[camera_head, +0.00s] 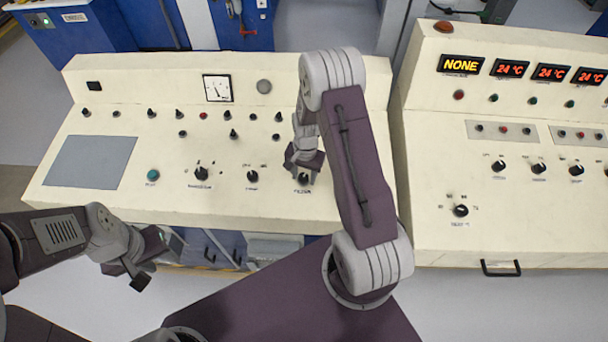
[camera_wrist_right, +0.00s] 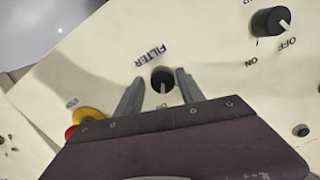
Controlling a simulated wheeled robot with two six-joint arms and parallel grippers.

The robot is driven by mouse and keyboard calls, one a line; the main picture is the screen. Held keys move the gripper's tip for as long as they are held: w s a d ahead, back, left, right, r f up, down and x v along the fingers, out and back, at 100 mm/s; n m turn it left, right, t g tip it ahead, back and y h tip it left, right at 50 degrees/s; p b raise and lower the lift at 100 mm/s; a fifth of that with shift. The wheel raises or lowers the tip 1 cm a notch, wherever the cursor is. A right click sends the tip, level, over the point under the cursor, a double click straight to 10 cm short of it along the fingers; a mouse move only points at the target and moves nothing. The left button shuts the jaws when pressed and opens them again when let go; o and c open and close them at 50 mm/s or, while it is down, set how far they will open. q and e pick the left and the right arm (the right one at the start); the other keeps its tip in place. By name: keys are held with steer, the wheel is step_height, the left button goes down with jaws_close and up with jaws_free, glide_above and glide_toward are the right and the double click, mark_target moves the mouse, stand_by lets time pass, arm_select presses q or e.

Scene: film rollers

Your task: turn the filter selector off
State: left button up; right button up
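In the head view the knob (camera_head: 304,179) is at the front of the left console, partly covered by my right gripper (camera_head: 304,168). My right gripper's fingers (camera_wrist_right: 158,90) stand on either side of the knob, open, with a gap on each side. My left gripper (camera_head: 126,276) hangs in front of the console, open and empty.
The left console (camera_head: 90,210) carries other knobs, including an ON/OFF knob (camera_head: 252,176) left of the filter selector and a larger knob (camera_head: 201,174). A red and yellow button (camera_wrist_right: 85,120) is close to a right finger. A second console (camera_head: 500,225) stands right.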

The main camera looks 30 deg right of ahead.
steer(key=shift+w+f, duration=0.1)
steer(key=shift+w, duration=0.2)
jaws_close()
arm_select(q)
steer(key=shift+w, duration=0.25)
arm_select(e)
steer(key=shift+s, duration=0.1)
arm_select(q)
steer(key=shift+f, duration=0.1)
arm_select(e)
steer(key=shift+n, duration=0.4)
steer(key=n, duration=0.5)
steer(key=shift+n, duration=0.3)
steer(key=n+h, duration=0.1)
steer(key=n, duration=0.4)
arm_select(q)
steer(key=shift+r, duration=0.2)
arm_select(e)
steer(key=shift+n, duration=0.4)
steer(key=shift+o, duration=1.8)
jaws_free()
steer(key=shift+o, duration=0.2)
